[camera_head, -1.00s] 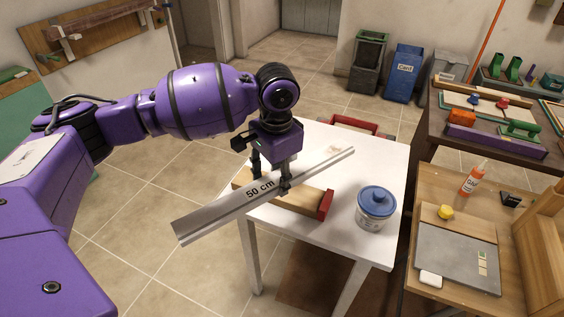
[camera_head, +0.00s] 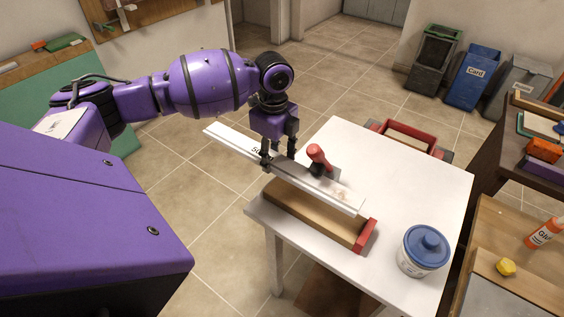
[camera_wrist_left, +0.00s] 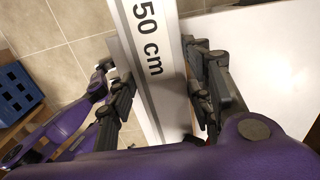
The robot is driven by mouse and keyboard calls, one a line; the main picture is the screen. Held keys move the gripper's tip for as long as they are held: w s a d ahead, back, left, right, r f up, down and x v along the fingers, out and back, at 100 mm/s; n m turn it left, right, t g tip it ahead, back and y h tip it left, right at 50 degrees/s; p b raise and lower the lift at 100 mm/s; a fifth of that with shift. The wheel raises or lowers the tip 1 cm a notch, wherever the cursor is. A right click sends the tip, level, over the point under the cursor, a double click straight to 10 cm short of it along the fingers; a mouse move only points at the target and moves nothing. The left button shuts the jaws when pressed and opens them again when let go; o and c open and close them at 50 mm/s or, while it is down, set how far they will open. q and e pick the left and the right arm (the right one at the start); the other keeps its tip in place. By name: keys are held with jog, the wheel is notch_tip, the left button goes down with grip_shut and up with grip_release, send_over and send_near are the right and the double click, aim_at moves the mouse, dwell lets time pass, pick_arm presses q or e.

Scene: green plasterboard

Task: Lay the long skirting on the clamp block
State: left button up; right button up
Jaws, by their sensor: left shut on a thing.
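The long skirting (camera_head: 335,190) is a pale white strip marked "50 cm". My left gripper (camera_head: 279,161) is shut on it left of its middle. In the left wrist view the skirting (camera_wrist_left: 150,60) runs between the two fingers (camera_wrist_left: 165,95), its label facing the camera. The clamp block (camera_head: 312,216) is a wooden bar with a red end piece at its right, lying on the white table. The skirting is above and slightly behind the block, roughly parallel to it, its left end reaching past the table edge.
A red-handled tool (camera_head: 318,158) stands on the white table (camera_head: 410,190) just behind the skirting. A white tub with a blue lid (camera_head: 424,248) stands at the front right. The table's right middle is clear.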

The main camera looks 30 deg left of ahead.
pick_arm(q)
jog(key=shift+w+r, duration=0.25)
jog(key=shift+r, duration=0.25)
jog(key=shift+c, duration=0.7)
pick_arm(e)
jog(key=shift+s+r, duration=0.1)
pick_arm(q)
notch_tip(320, 180, down, 7)
jog(key=b, duration=0.3)
jog(key=shift+s+b, duration=0.15)
jog(key=shift+b, duration=0.15)
jog(key=shift+f+b, duration=0.35)
jog(key=shift+f, duration=0.2)
pick_arm(e)
jog(key=shift+s+d+f, duration=0.2)
jog(key=shift+f, duration=0.45)
jog(key=shift+s+d+f, duration=0.15)
jog(key=shift+d+f, duration=0.05)
jog(key=shift+f, duration=0.4)
jog(key=shift+s+d+f, duration=0.2)
jog(key=shift+f, duration=0.45)
jog(key=shift+s+f, duration=0.15)
pick_arm(q)
jog(key=shift+a+p, duration=0.1)
jog(key=shift+p, duration=0.2)
pick_arm(e)
jog(key=shift+w+r, duration=0.25)
jog(key=shift+r, duration=0.3)
